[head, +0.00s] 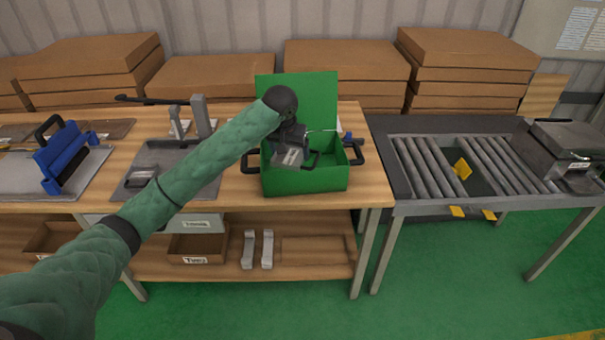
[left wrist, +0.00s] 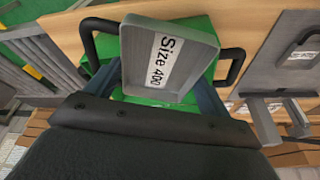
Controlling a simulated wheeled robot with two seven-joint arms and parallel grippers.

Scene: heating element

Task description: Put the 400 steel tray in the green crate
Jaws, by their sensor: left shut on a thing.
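The green crate (head: 305,180) stands on the wooden workbench with its lid raised at the back and black handles on its sides. My left gripper (head: 292,157) is over the crate's opening, shut on the 400 steel tray (head: 288,157). In the left wrist view the grey tray (left wrist: 185,58) carries a white "Size 400" label and is tilted. Green crate parts (left wrist: 200,85) show behind and beside it. I cannot tell whether the tray touches the crate floor. My right gripper is not in view.
A roller conveyor (head: 435,165) stands to the right. On the bench (head: 225,195) left of the crate are a grey plate fixture (head: 200,120) and a blue-clamped device (head: 62,155). Stacked cardboard boxes (head: 345,70) line the back. Below is a shelf with bins (head: 197,248).

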